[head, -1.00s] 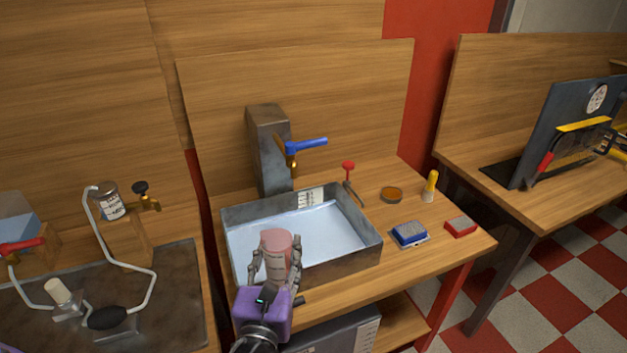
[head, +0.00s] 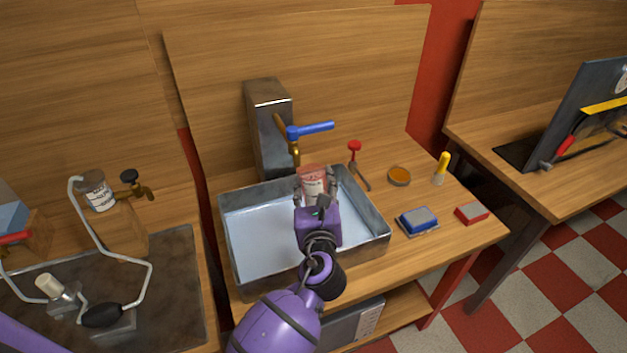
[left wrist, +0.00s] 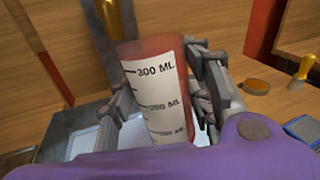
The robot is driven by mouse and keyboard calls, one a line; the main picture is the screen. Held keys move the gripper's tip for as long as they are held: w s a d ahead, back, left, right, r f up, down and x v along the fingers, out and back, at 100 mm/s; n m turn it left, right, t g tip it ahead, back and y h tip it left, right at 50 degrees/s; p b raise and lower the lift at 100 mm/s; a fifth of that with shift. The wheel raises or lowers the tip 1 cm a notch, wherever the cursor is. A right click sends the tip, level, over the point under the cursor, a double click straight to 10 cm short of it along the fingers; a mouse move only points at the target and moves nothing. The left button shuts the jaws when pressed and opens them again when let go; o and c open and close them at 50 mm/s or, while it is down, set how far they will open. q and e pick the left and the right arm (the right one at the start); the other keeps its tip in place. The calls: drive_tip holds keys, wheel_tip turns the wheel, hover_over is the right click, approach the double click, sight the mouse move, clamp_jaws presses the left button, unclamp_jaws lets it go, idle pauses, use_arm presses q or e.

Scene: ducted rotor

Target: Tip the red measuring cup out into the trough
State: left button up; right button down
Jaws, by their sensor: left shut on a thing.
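The red measuring cup (head: 313,182) is in my left gripper (head: 315,190), above the back right part of the metal trough (head: 262,272). In the left wrist view the cup (left wrist: 158,95) stands nearly upright, with a white scale label reading 300 ML near its top. The left gripper's fingers (left wrist: 160,105) close on both its sides. The cup's inside is hidden, so I cannot tell its contents. The trough's floor looks pale blue. A tap with a blue lever (head: 310,131) stands behind the trough, close to the cup. My right gripper is not in view.
Right of the trough are a red-handled tool (head: 356,163), an amber dish (head: 399,176), a yellow-handled item (head: 442,168), a blue brush or sponge (head: 417,221) and a red one (head: 471,213). Tubing and a black bulb (head: 103,315) lie on the left bench.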

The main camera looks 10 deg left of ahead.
use_arm(q)
drive_tip(key=shift+d+f+n, duration=0.2)
drive_tip(key=shift+f+n, duration=0.2)
drive_tip(key=shift+f, duration=0.3)
drive_tip(key=shift+d+r+n+g+h, duration=0.2)
drive_tip(key=shift+r+n+g+h, duration=0.2)
drive_tip(key=shift+r+n+g, duration=0.25)
drive_tip(key=shift+d+n, duration=0.15)
drive_tip(key=shift+n, duration=0.4)
drive_tip(key=shift+d+f+n+g+h, duration=0.15)
drive_tip(key=shift+f+n+g+h, duration=0.1)
drive_tip(key=shift+n+g+h, duration=0.6)
drive_tip(key=f+n+h, duration=0.1)
drive_tip(key=n+h, duration=0.1)
drive_tip(key=n, duration=0.1)
drive_tip(key=shift+a+f+g, duration=0.2)
drive_tip(key=shift+f+g, duration=0.1)
drive_tip(key=shift+f, duration=0.1)
drive_tip(key=shift+d, duration=0.15)
drive_tip(key=shift+a+f+n+h, duration=0.25)
drive_tip(key=shift+f+n+h, duration=0.1)
drive_tip(key=shift+f+n, duration=0.15)
